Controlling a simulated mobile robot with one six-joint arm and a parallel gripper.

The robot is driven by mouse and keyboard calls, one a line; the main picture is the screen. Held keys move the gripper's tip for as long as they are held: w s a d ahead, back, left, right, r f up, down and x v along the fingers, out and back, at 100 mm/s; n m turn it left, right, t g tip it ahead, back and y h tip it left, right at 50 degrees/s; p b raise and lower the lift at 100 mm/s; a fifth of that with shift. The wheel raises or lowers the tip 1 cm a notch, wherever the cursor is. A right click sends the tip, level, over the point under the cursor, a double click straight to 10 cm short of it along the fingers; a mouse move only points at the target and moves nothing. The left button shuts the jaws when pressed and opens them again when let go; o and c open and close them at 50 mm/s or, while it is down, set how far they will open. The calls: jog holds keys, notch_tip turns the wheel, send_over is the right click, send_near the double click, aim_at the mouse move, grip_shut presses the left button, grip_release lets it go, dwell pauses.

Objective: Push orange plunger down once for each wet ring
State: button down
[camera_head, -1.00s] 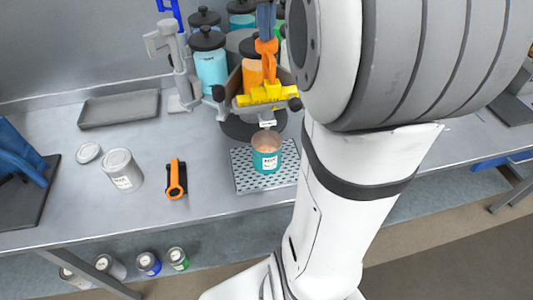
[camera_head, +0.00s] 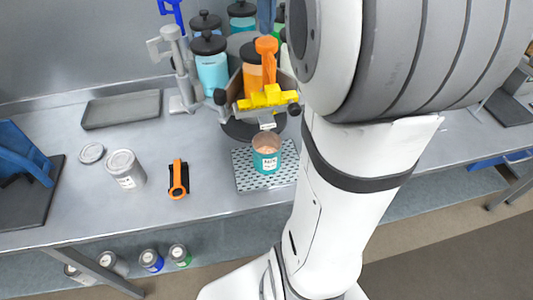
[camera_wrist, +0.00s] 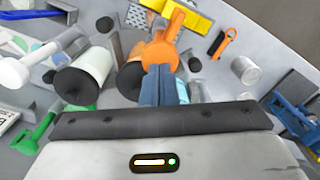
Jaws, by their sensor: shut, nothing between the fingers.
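The orange plunger (camera_head: 266,50) stands up behind a yellow bar (camera_head: 266,97) on the dispenser, above an orange-filled drum (camera_head: 252,78). It also shows in the wrist view (camera_wrist: 163,48). My gripper (camera_wrist: 163,82) has its blue-grey fingers shut together and empty, overlapping the plunger in the wrist view. In the head view its fingers (camera_head: 266,16) are just above the plunger's top; I cannot tell whether they touch. A teal cup (camera_head: 267,162) with peach-coloured contents stands on a perforated plate (camera_head: 247,180) under the dispenser. I cannot make out any wet rings.
Other black-lidded drums (camera_head: 211,70) crowd behind. A grey tray (camera_head: 121,109), a grey can (camera_head: 125,170), a loose lid (camera_head: 91,153) and an orange-and-black tool (camera_head: 178,179) lie on the bench to the left. The bench front between tool and can is clear.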

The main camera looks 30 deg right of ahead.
notch_tip(320, 180, up, 6)
jog(key=p, duration=0.5)
jog(key=shift+p, duration=0.35)
jog(key=s+a+f+m+t+b, duration=0.1)
jog(key=s+a+f, duration=0.3)
jog(key=f, duration=0.4)
jog(key=s+a+f+m+t+b, duration=0.1)
jog(key=s+a+f+b, duration=0.3)
jog(key=f, duration=0.5)
jog(key=s+a+f+t+b, duration=0.1)
jog(key=s+a+f, duration=0.3)
jog(key=f, duration=0.5)
jog(key=shift+s+a+m+b, duration=0.3)
jog(key=shift+s+m+b, duration=0.15)
jog(key=shift+b, duration=0.3)
